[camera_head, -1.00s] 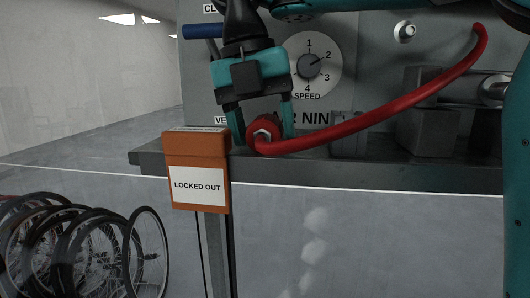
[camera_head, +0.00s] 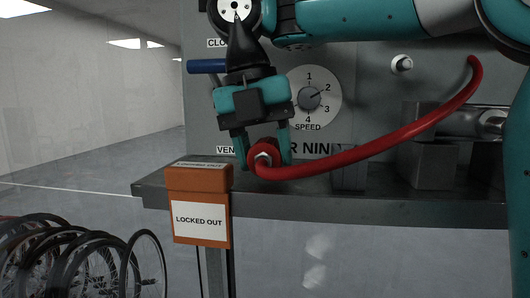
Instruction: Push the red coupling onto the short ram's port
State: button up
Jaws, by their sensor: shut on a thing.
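My gripper (camera_head: 265,160) points down and is shut on the red coupling (camera_head: 263,157), a round red end with a metallic hex face toward the camera. A red hose (camera_head: 380,147) runs from the coupling to the right and curves up to the panel at the upper right. The coupling is near the bench's front left part, behind the orange box. A metal cylinder in a grey block stands at the right, perhaps a ram (camera_head: 468,122), partly hidden by my arm. I cannot tell which port belongs to the short ram.
An orange box marked LOCKED OUT (camera_head: 199,190) stands on a post before the grey bench (camera_head: 300,203). A panel with a speed dial (camera_head: 310,98), a blue handle (camera_head: 207,66) and a round metal fitting (camera_head: 402,64) rises behind. Bicycle wheels (camera_head: 150,268) stand at lower left.

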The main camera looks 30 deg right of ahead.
aim_at(264, 140)
notch_tip(264, 140, up, 17)
jog(key=p, duration=0.8)
jog(key=shift+f+p, duration=0.2)
jog(key=shift+p, duration=0.1)
